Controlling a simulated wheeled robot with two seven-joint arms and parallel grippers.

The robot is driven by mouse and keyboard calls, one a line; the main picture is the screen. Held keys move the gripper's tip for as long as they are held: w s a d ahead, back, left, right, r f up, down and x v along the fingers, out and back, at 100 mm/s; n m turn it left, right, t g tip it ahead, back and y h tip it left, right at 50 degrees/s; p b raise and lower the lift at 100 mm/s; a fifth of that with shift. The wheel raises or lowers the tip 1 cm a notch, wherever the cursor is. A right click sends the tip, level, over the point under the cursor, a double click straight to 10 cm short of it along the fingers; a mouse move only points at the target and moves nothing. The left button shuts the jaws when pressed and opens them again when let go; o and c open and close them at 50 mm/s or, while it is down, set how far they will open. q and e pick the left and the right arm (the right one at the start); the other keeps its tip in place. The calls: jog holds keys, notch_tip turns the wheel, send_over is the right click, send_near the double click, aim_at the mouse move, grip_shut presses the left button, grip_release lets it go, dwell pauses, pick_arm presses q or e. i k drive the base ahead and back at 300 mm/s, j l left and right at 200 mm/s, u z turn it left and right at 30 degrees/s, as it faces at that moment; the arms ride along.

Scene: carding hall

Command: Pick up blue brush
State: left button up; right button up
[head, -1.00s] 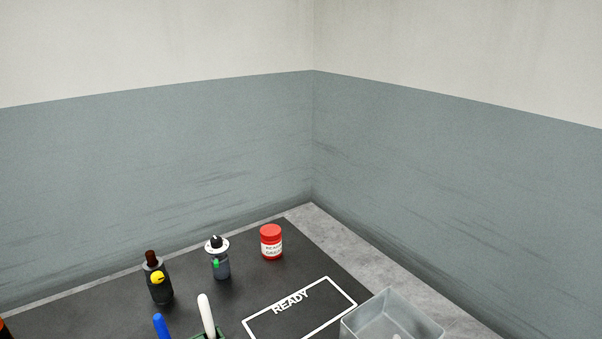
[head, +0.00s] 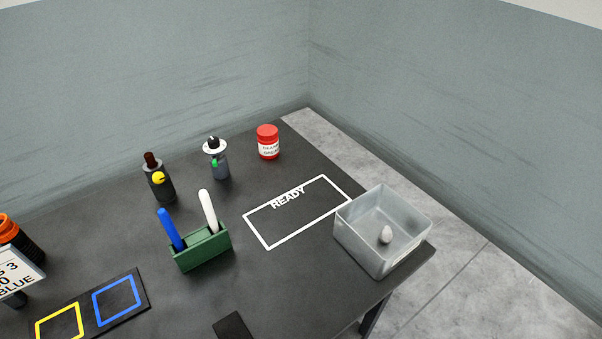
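The blue brush (head: 171,229) stands in the left part of a green holder (head: 203,252) on the dark table, its blue handle up and leaning slightly left. Its lower end is hidden inside the holder. A white-handled brush (head: 208,210) stands beside it in the right part of the same holder. Neither of my grippers shows in the head view.
A grey bin (head: 354,244) with a pale rounded object (head: 386,234) inside stands at the table's right edge. A red jar (head: 268,143) and two dark bottles (head: 160,184) (head: 220,165) stand behind. The white READY outline (head: 262,238) is empty. Blue and yellow squares (head: 134,303) lie front left.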

aim_at(164, 216)
jog(key=u, duration=2.45)
jog(key=z, duration=1.65)
jog(key=k+u, duration=0.35)
jog(key=k+j+u, duration=0.1)
jog(key=u, duration=0.25)
